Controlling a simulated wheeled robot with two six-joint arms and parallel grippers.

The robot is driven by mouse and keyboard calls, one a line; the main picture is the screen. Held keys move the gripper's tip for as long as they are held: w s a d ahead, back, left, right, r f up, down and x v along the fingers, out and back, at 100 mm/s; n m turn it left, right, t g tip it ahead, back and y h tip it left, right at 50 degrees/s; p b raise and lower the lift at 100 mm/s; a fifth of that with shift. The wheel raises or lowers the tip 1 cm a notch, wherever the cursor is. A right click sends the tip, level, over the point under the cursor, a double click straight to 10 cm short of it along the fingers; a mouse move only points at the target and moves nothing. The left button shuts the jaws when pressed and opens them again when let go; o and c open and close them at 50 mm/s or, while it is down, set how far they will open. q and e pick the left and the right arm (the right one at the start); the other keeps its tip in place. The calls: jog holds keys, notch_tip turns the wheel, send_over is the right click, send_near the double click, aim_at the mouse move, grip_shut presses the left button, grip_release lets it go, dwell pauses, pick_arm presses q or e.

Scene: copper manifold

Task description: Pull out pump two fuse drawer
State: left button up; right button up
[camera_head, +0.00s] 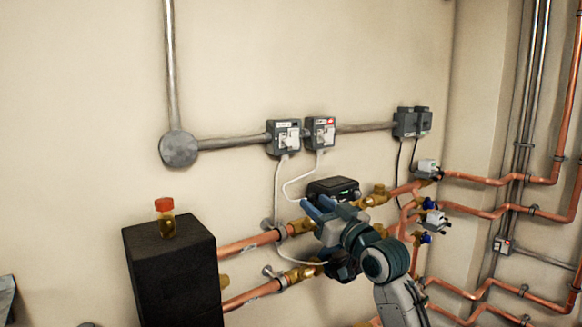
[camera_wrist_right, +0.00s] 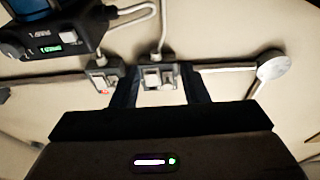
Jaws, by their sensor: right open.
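Two grey fuse boxes with pale fronts hang side by side on the wall conduit. The left one (camera_head: 284,137) and the right one (camera_head: 320,132), which has a red mark, also show in the right wrist view as the plain box (camera_wrist_right: 158,77) and the red-marked box (camera_wrist_right: 103,81). Their labels are too small to read, so I cannot tell which is pump two. My right gripper (camera_head: 317,207) is open and empty, below the boxes and apart from them. In the wrist view its fingers (camera_wrist_right: 160,82) frame the plain box. My left gripper is not in view.
A black controller (camera_head: 333,189) with a green display sits close behind my right gripper; white cables run from the boxes. Copper pipes (camera_head: 250,242) run below. A red-capped jar (camera_head: 165,218) stands on a black block (camera_head: 172,268).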

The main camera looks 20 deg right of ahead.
jog(key=t+y, duration=0.1)
jog(key=y, duration=0.1)
send_near(290, 142)
jog(key=s+f, duration=0.1)
jog(key=s, duration=0.1)
jog(key=shift+n+t, duration=0.3)
jog(key=shift+n, duration=0.1)
jog(key=p+x, duration=0.1)
jog(key=x, duration=0.3)
jog(key=p+x, duration=0.2)
jog(key=x, duration=0.3)
jog(key=shift+w+d, duration=0.15)
jog(key=shift+w, duration=0.1)
pick_arm(q)
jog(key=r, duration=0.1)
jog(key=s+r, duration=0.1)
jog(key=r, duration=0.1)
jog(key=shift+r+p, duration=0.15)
jog(key=shift+p, duration=0.2)
pick_arm(e)
jog(key=shift+w+r, duration=0.1)
jog(key=shift+w, duration=0.3)
grip_shut()
jog(key=s, duration=0.2)
jog(key=shift+s+d, duration=0.35)
jog(key=shift+s, duration=0.05)
